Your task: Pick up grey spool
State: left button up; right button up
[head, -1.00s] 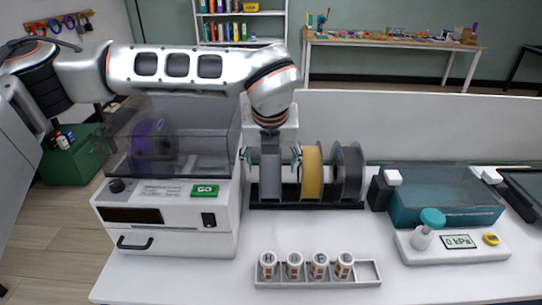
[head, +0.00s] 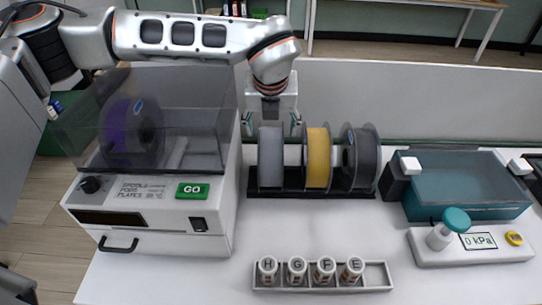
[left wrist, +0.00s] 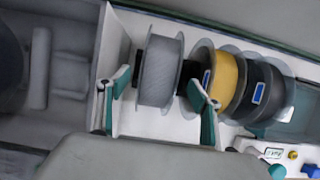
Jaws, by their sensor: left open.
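The light grey spool (head: 271,158) stands upright at the left end of a black rack (head: 312,194). A yellow spool (head: 318,158) and a dark grey spool (head: 364,158) stand to its right. My left gripper (head: 271,123) is open at the top of the light grey spool, one finger to each side. In the left wrist view the light grey spool (left wrist: 160,72) lies between the two teal fingers of the gripper (left wrist: 158,84), with gaps on both sides. The gripper holds nothing. My right gripper is not in view.
A white machine (head: 150,225) with a clear lid and a purple spool (head: 130,130) inside stands close on the left. A tray (head: 376,277) of several labelled jars lies in front. A teal box (head: 465,180) and a gauge unit (head: 475,245) stand right. White table between is clear.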

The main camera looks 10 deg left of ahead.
aim_at(271, 131)
pick_arm(q)
jog(key=x, duration=0.3)
jog(key=shift+w+f, duration=0.1)
jog(key=shift+f, duration=0.2)
grip_shut()
jog(key=shift+r, duration=0.2)
